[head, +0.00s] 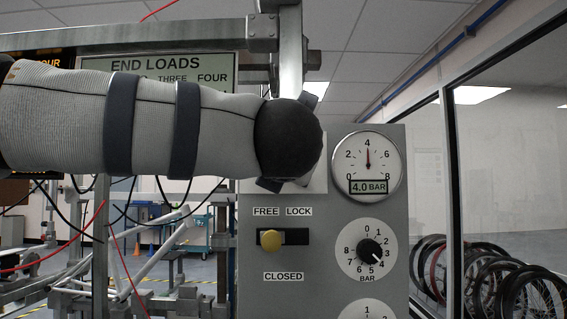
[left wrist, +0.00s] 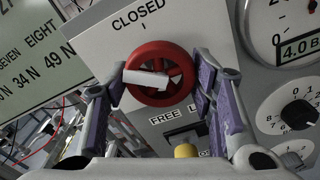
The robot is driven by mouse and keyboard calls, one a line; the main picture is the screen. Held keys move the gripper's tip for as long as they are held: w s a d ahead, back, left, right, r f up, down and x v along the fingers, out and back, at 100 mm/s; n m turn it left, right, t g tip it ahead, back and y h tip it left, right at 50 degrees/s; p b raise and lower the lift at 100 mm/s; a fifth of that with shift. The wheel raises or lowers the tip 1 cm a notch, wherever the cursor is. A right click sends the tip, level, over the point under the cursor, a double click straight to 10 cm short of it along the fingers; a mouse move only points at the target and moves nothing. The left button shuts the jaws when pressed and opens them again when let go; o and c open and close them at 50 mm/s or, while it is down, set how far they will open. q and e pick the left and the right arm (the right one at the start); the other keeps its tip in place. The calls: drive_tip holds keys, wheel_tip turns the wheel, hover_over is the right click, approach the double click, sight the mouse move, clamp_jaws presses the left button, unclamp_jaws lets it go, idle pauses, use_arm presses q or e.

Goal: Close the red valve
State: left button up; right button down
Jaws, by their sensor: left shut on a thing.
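The red valve (left wrist: 166,92) is a round handwheel on the grey panel in the left wrist view. A white pointer bar (left wrist: 146,79) crosses its face and points left in that view, while the "CLOSED" label (left wrist: 138,18) with a tick mark sits above the wheel. My left gripper (left wrist: 160,82) is shut on the wheel, one purple-padded finger on each side of the rim. In the head view my left arm's grey sleeve and dark wrist hide the valve. My right gripper is in neither view.
The panel (head: 330,240) also carries a pressure gauge (head: 360,155) reading 4.0 bar, a bar dial (head: 369,250) and a yellow knob (head: 271,240) in a FREE/LOCK slot. An "END LOADS" sign (head: 155,64) is behind my arm. Bicycle wheels (head: 490,280) stand at right behind glass.

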use_arm(q)
drive_tip(key=m, duration=0.5)
drive_tip(key=shift+m, duration=0.3)
drive_tip(key=m, duration=0.4)
drive_tip(key=shift+a+r+m, duration=0.1)
drive_tip(key=shift+m, duration=0.6)
drive_tip(key=o, duration=1.2)
drive_tip(key=shift+s, duration=0.1)
drive_tip(key=s, duration=1.1)
drive_tip(key=shift+s, duration=0.4)
